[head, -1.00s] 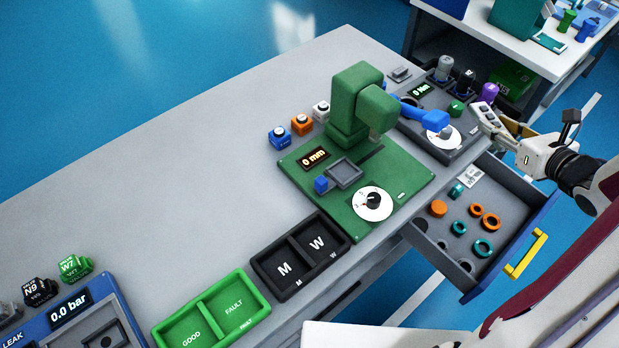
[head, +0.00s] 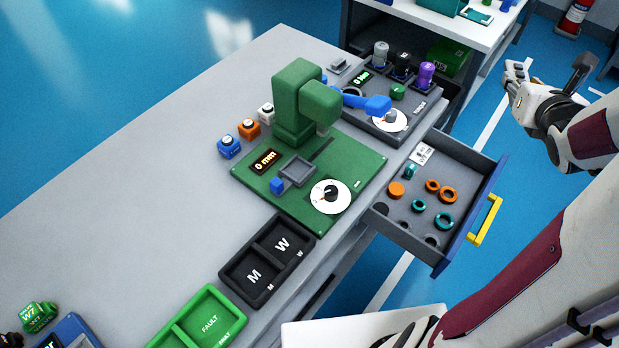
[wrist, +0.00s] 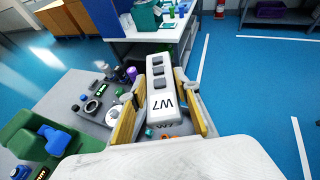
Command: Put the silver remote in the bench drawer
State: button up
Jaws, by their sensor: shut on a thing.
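The silver remote (wrist: 159,82) is a pale block with dark square buttons and "W7" on its near end. My gripper (wrist: 155,100) is shut on it, with a yellow-lined finger on each side. In the head view the remote (head: 515,72) shows small at the tip of my gripper (head: 514,88), held in the air over the floor, to the right of the bench and past the drawer's back corner. The bench drawer (head: 462,178) is pulled open, with a yellow handle (head: 485,220) on its blue front. The remote is apart from the drawer.
The drawer holds orange rings (head: 448,195), teal rings (head: 445,221) and a white card (head: 422,153); its back part has bare floor. A second table (head: 440,25) stands behind.

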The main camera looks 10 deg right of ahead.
jog(key=shift+s+d+r+m+g+h, duration=0.75)
jog(key=shift+s+r+m+h, duration=0.85)
jog(key=shift+s, duration=1.8)
jog(key=w+a+n+t+y, duration=0.2)
jog(key=w+a+n+y, duration=0.85)
jog(key=w+a, duration=1.3)
jog(key=a+f+n+g+y, duration=0.1)
jog(key=a+f+n+y, duration=0.1)
jog(key=a, duration=0.5)
jog(key=w+a+f+n+g+y, duration=0.1)
jog(key=a+f+n+g+y, duration=0.1)
jog(key=a, duration=0.6)
jog(key=a+f+n+g+y, duration=0.1)
jog(key=a+f+n+y, duration=0.1)
jog(key=a, duration=0.5)
jog(key=shift+w+a+f+n+y, duration=0.1)
jog(key=shift+w+a+n+y, duration=0.2)
jog(key=shift+y, duration=0.55)
jog(key=s+a+f+n+g+y, duration=0.1)
jog(key=s+a+f+n+g, duration=0.5)
jog(key=s+a, duration=0.4)
jog(key=s+a+f+n+g+y, duration=0.1)
jog(key=s+a+f+n+g, duration=0.5)
jog(key=s+a, duration=0.5)
jog(key=a+f+g, duration=0.2)
jog(key=a+f, duration=0.1)
jog(key=a, duration=0.2)
jog(key=shift+a+f+n, duration=0.35)
jog(key=shift+a, duration=0.05)
